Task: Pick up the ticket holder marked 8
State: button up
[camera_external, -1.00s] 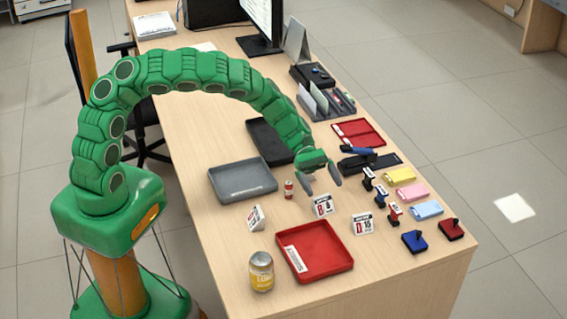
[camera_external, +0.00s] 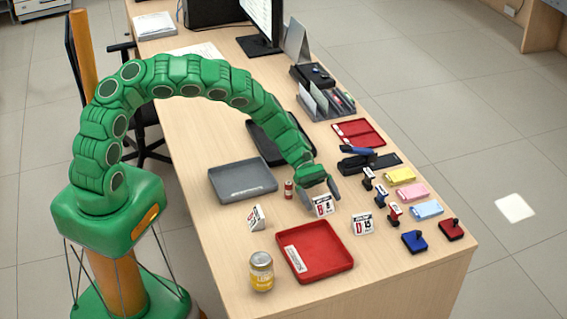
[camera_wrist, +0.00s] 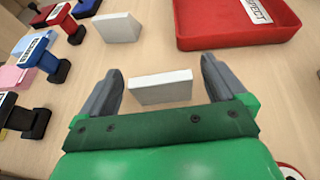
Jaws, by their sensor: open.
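The ticket holder marked 8 (camera_external: 322,206) is a small white block with red and black print, standing on the counter behind the red tray. My gripper (camera_external: 319,198) is open and low, with its fingers on either side of this holder. In the wrist view, a white holder (camera_wrist: 161,87) shows its plain side between the open fingertips of my gripper (camera_wrist: 161,80). I cannot tell whether the fingers touch it. A second holder, which seems marked 15 (camera_external: 362,224), stands to the right. A third holder (camera_external: 256,218) stands to the left, its number unclear.
A red tray (camera_external: 335,268) lies in front of the holders and a yellow can (camera_external: 261,271) stands beside it. A small red can (camera_external: 289,189) and a grey tray (camera_external: 228,190) are to the left. Several stamps, including a red one (camera_external: 394,214), stand to the right.

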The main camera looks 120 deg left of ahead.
aim_at(324, 202)
jog(key=x, duration=0.3)
jog(key=shift+w+d+f, duration=0.1)
jog(key=shift+c, duration=0.2)
jog(key=c, duration=1)
jog(key=shift+r, duration=1.65)
jog(key=shift+s+d+r, duration=0.3)
jog(key=shift+s+r, duration=0.35)
jog(key=shift+r, duration=0.15)
jog(key=shift+s+d+r, duration=0.35)
jog(key=shift+s+r, duration=0.3)
jog(key=shift+r, duration=0.15)
jog(key=s+d+r, duration=0.1)
jog(key=s+r, duration=0.1)
jog(key=s, duration=0.1)
jog(key=s+d+r, duration=0.2)
jog(key=s, duration=0.1)
jog(key=s+d+r, duration=0.2)
jog(key=s, duration=0.1)
jog(key=shift+s+d+r, duration=0.15)
jog(key=shift+s+r, duration=0.15)
jog(key=shift+s, duration=0.05)
